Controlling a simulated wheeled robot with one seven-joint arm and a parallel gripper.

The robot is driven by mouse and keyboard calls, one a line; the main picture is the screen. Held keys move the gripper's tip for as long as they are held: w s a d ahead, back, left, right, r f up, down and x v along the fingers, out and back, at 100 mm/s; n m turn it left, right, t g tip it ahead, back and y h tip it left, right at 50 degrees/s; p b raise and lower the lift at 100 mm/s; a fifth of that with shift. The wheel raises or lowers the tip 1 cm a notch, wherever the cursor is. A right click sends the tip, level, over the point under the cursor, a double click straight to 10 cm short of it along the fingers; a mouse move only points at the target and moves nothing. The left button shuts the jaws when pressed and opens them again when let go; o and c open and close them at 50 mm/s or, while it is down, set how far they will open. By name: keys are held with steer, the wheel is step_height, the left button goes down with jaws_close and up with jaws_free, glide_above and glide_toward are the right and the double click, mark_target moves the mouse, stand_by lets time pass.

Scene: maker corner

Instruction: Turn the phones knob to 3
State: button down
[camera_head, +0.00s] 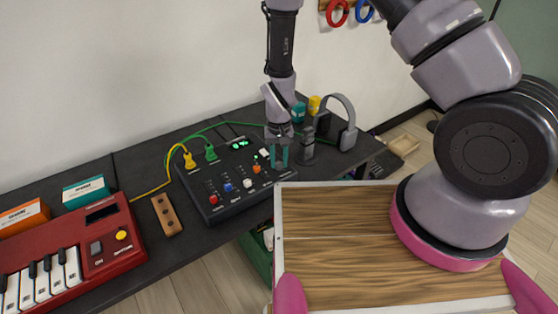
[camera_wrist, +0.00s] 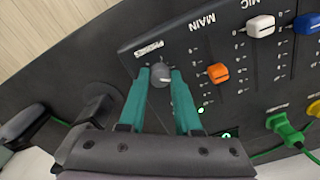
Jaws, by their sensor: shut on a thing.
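The black mixer (camera_head: 226,198) lies on the dark desk, with red, blue, white and orange fader caps. My gripper (camera_head: 279,163) points down at its right end. In the wrist view my gripper (camera_wrist: 160,80) has its two teal fingers on either side of the small grey phones knob (camera_wrist: 160,75), shut on it. A white label (camera_wrist: 149,49) sits beside the knob; its print is too small to read surely. The knob's pointer and scale are mostly hidden by the fingers, so its setting cannot be told. In the head view the fingers hide the knob.
Orange fader cap (camera_wrist: 218,73) is close to the fingers. Yellow (camera_head: 189,160) and green (camera_head: 211,153) plugs with cables stand at the mixer's back. Grey headphones (camera_head: 350,136) stand to the right. A red keyboard (camera_head: 122,254) and a wooden block (camera_head: 166,214) lie left.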

mark_target(279, 163)
steer(key=c, duration=0.6)
jaws_free()
steer(key=shift+r, duration=0.1)
step_height(279, 163, up, 11)
